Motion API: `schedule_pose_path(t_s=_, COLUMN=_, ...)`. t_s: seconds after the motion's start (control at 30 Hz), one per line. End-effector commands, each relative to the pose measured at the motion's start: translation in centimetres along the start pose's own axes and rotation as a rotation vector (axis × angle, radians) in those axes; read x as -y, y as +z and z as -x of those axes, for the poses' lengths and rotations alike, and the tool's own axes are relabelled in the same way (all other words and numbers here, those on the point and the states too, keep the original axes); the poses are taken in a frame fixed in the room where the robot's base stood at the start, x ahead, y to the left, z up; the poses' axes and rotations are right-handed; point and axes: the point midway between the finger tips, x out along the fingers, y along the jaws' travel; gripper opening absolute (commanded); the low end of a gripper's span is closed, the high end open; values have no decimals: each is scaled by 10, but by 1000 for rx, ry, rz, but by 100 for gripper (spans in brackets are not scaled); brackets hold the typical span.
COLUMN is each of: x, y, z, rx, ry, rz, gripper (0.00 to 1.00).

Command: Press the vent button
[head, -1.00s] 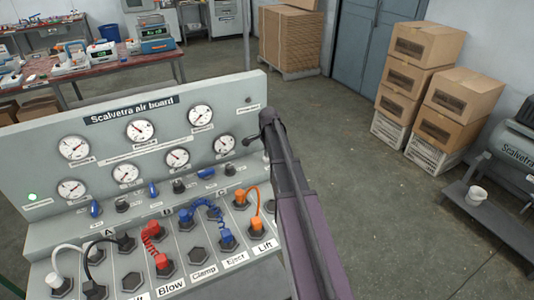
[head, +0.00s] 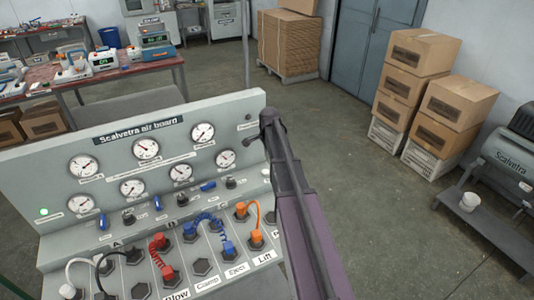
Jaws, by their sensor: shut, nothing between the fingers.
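The Scalvetra air board (head: 75,147) stands at the left, a pale grey sloped panel with gauges and a lower deck of sockets. No label that I can read says vent, so I cannot tell which part is the vent button. A small dark round fitting (head: 249,117) with an unreadable label sits at the board's upper right. A pale knob (head: 266,173) shows at the right edge, partly behind my arm. The dark, narrow end of my arm, with my gripper (head: 268,120), is beside the board's right edge. The gripper looks shut and empty; contact with the board cannot be made out.
Coloured hoses (head: 205,220) loop between sockets on the deck. A green lamp (head: 43,211) glows at the board's left. A workbench (head: 120,75) stands behind. Stacked cartons (head: 415,65) and a compressor (head: 510,150) are at the right, with open floor between.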

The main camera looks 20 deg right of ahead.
Motion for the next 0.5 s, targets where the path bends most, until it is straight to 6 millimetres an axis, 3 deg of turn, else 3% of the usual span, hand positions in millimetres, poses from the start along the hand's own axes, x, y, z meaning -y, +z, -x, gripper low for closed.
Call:
schedule_pose_path(t_s=0.2, x=0, y=0, z=19, rx=0, ry=0, rz=0, gripper=0)
schedule_pose_path(t_s=0.5, x=0, y=0, z=25, rx=0, ry=0, rz=0, gripper=0)
